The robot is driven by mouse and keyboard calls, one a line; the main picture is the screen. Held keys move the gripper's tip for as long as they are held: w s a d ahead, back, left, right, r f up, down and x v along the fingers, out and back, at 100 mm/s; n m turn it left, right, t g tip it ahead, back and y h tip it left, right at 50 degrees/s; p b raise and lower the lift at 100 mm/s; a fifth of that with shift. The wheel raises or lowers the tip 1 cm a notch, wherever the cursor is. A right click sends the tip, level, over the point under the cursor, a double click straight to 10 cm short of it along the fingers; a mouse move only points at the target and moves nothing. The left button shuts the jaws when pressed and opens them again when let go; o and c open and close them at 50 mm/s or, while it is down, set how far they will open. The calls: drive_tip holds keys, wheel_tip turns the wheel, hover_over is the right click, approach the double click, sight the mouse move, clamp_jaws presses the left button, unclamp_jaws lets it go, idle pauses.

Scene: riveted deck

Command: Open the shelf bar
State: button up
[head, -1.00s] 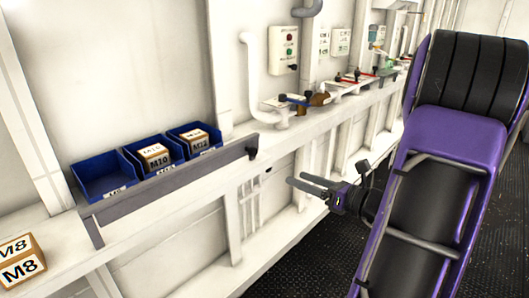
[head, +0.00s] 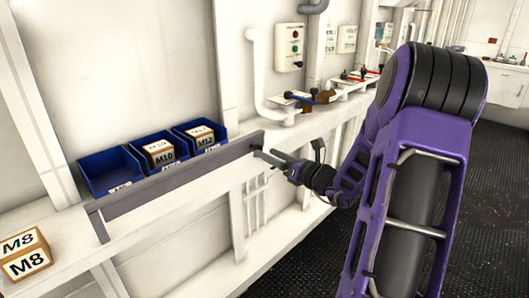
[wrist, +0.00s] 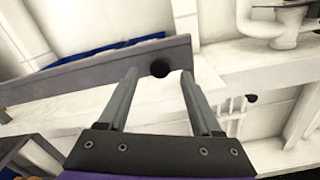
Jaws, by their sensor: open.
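The shelf bar (head: 185,175) is a long grey rail across the front of the blue bins on the white shelf. Its right end carries a dark round knob, which shows in the wrist view (wrist: 160,69). My gripper (head: 270,157) is at the bar's right end in the head view. In the wrist view my gripper (wrist: 158,75) is open, with the knob between its two fingertips. I cannot tell whether either finger touches the knob.
Blue bins (head: 108,172) stand behind the bar, two holding labelled boxes (head: 158,153). An M8 box (head: 25,255) sits on the shelf at left. Valves and pipes (head: 290,98) stand along the shelf to the right. The dark floor (head: 295,262) is clear.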

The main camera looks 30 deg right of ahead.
drive_tip(key=shift+x, duration=1.25)
clamp_jaws()
idle(0.5)
